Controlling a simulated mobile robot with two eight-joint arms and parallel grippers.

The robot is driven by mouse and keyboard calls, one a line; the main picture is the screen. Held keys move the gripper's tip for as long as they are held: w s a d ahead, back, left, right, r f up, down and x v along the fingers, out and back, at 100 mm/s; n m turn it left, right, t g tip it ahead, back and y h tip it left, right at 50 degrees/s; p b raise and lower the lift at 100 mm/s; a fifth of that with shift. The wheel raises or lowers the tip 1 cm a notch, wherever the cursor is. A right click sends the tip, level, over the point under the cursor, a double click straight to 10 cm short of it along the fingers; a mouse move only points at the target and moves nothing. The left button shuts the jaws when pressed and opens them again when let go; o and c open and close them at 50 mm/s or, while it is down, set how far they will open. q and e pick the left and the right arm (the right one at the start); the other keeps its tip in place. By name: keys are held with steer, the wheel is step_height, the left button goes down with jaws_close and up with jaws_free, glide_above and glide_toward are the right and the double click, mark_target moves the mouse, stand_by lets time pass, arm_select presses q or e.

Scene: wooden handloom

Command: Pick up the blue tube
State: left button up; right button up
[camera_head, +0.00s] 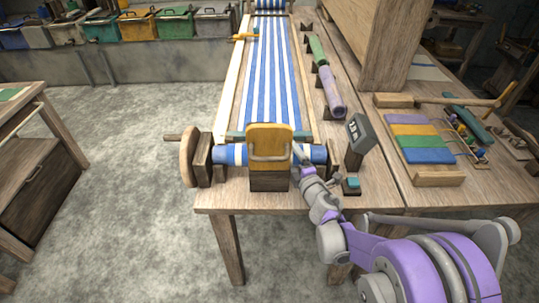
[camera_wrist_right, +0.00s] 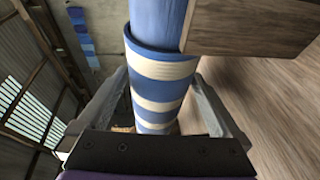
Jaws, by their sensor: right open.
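A blue tube (camera_head: 318,154) lies across the near end of the loom, partly hidden behind a yellow-backed block. It carries blue-and-white striped cloth; in the right wrist view the plain blue tube (camera_wrist_right: 158,22) runs into a striped roll (camera_wrist_right: 160,95). My right gripper (camera_wrist_right: 160,80) is open, with one finger on each side of the striped roll. I cannot tell whether the fingers touch it. In the head view my right gripper (camera_head: 298,155) is at the tube, just right of the yellow-backed block. My left gripper is not in view.
The yellow-backed block (camera_head: 270,145) with a metal handle stands close beside my right gripper. A dark display (camera_head: 360,133) on a post is to its right. Green (camera_head: 317,50) and purple (camera_head: 332,92) rolls lie along the loom's right side. Coloured slats (camera_head: 420,140) lie on the right table.

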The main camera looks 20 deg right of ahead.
jaws_close()
stand_by(0.3)
steer(key=shift+r, duration=0.1)
step_height(320, 180, up, 28)
steer(key=p, duration=0.4)
stand_by(0.4)
